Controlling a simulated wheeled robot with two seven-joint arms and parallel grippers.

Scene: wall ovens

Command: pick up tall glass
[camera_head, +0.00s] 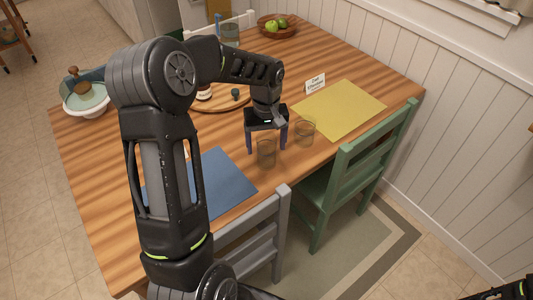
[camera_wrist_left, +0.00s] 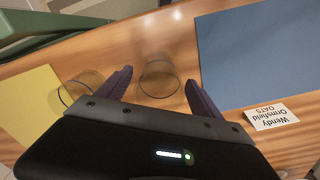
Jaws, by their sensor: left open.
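A tall clear glass (camera_head: 266,152) stands upright on the wooden table near its front edge. My left gripper (camera_head: 268,141) points down just behind and above it, with its fingers apart. In the left wrist view the glass (camera_wrist_left: 158,78) shows between the two spread fingertips (camera_wrist_left: 160,88). I cannot tell from these views whether a finger touches it. A second, shorter-looking clear glass (camera_head: 305,132) stands to the right; in the left wrist view it (camera_wrist_left: 75,92) is outside the fingers. A dark part of my right arm shows in the bottom right corner of the head view; its jaws are not clear.
A blue placemat (camera_head: 222,182) lies left of the glasses and a yellow placemat (camera_head: 342,110) right, with a name card (camera_head: 315,84). A round wooden board (camera_head: 222,104) lies behind. Grey (camera_head: 255,235) and green (camera_head: 345,185) chairs stand at the front edge.

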